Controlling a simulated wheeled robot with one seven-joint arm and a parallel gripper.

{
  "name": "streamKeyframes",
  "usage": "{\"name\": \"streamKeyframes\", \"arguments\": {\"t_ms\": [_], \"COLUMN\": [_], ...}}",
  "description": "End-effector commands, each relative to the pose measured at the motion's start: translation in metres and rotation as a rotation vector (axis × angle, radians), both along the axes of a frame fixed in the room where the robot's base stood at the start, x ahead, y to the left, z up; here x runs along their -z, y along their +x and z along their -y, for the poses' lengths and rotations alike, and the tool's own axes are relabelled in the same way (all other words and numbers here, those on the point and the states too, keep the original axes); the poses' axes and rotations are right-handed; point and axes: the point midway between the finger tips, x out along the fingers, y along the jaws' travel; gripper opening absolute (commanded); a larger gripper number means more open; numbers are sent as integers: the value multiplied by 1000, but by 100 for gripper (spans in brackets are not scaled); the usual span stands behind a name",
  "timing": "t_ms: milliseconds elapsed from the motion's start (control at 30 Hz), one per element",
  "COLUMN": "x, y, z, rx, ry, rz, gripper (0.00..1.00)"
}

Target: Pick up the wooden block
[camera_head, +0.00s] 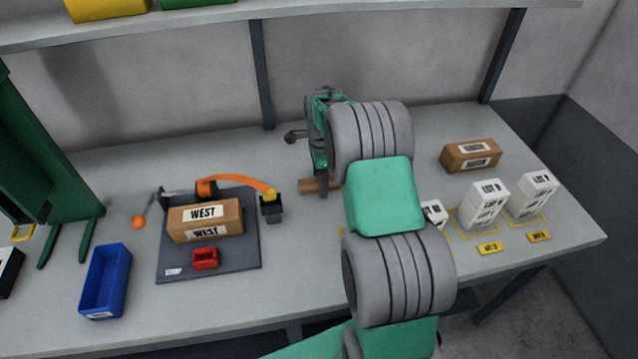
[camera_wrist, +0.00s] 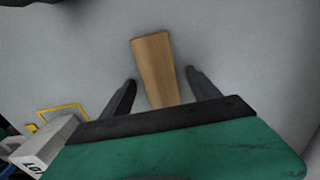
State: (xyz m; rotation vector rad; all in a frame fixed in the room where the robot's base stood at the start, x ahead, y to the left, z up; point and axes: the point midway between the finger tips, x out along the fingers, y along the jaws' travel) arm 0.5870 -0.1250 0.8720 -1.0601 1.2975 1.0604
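The wooden block (camera_wrist: 156,68) is a plain light-brown bar. In the wrist view it lies between the two dark fingers of my gripper (camera_wrist: 160,92), with a gap on each side. Its near end is hidden behind the gripper body. In the head view only the left end of the block (camera_head: 309,186) shows on the table, beside my gripper (camera_head: 322,190). My arm hides the rest of it. My gripper is open and low over the table; the fingers do not appear to touch the block.
A dark mat (camera_head: 247,257) left of the block holds a box labelled WEST (camera_head: 205,218), a red part (camera_head: 206,258) and an orange strap. A blue bin (camera_head: 105,282) stands farther left. White LOT boxes (camera_head: 482,204) and a brown box (camera_head: 470,155) stand right.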

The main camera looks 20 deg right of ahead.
Motion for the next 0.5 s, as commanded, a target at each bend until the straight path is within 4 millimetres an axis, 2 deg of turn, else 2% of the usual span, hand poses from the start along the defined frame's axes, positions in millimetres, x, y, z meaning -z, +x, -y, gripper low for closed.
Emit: {"name": "streamKeyframes", "arguments": {"t_ms": [67, 500], "x": [0, 0], "y": [0, 0], "z": [0, 0], "rx": [0, -1], "ry": [0, 0], "rz": [0, 0], "gripper": [64, 28]}}
